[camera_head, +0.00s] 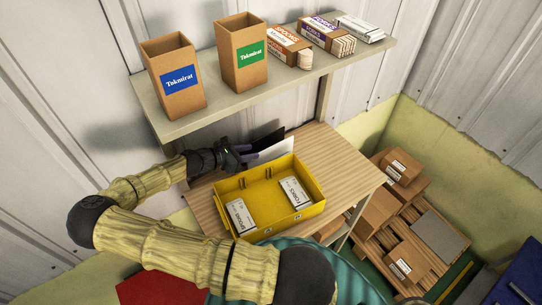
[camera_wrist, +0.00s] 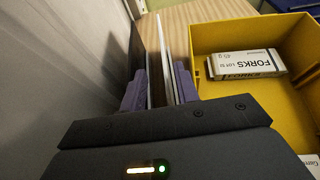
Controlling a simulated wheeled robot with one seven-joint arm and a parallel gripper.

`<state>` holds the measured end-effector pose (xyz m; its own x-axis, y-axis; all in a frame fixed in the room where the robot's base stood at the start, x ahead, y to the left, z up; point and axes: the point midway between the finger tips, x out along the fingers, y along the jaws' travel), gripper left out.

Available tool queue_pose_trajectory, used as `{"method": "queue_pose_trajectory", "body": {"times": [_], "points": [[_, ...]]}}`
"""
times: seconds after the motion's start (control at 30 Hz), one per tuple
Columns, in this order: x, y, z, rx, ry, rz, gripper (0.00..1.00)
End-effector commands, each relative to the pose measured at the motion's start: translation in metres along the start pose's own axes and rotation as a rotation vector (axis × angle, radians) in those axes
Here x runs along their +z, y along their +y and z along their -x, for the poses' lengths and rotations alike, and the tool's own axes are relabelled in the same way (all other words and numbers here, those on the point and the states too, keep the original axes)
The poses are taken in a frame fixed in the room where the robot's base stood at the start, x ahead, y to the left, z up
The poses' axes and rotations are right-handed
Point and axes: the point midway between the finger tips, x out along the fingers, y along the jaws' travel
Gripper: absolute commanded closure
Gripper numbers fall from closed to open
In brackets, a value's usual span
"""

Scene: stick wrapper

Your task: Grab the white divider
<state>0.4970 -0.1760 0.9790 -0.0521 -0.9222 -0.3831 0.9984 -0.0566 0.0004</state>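The white divider (camera_head: 274,151) stands upright as a thin sheet behind the yellow bin on the wooden table. It shows nearly edge-on in the wrist view (camera_wrist: 166,50). A black divider (camera_head: 267,139) stands beside it, on its left in the wrist view (camera_wrist: 117,60). My gripper (camera_head: 246,153) is at the left end of the dividers. In the wrist view its purple fingers (camera_wrist: 160,90) are apart, with the white divider's edge between them and a gap showing. Whether a finger touches it, I cannot tell.
The yellow bin (camera_head: 268,215) holds white labelled packs (camera_head: 295,192), some marked FORKS. A shelf (camera_head: 225,105) with cardboard boxes (camera_head: 240,55) overhangs the area behind my gripper. The wall is close by. The table's right part (camera_head: 340,165) is clear. Cartons (camera_head: 405,262) stand at lower right.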

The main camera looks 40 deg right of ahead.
Motion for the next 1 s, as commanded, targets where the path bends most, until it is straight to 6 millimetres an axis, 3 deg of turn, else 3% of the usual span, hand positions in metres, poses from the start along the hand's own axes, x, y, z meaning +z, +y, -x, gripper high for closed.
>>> {"method": "queue_pose_trajectory", "body": {"times": [0.43,0.97,1.0], "points": [[0.002,-0.005,-0.049,-0.001,-0.001,0.001,0.69],[0.000,-0.005,-0.051,0.000,0.000,0.000,0.69],[0.000,-0.005,-0.051,0.000,0.000,0.000,0.73]]}}
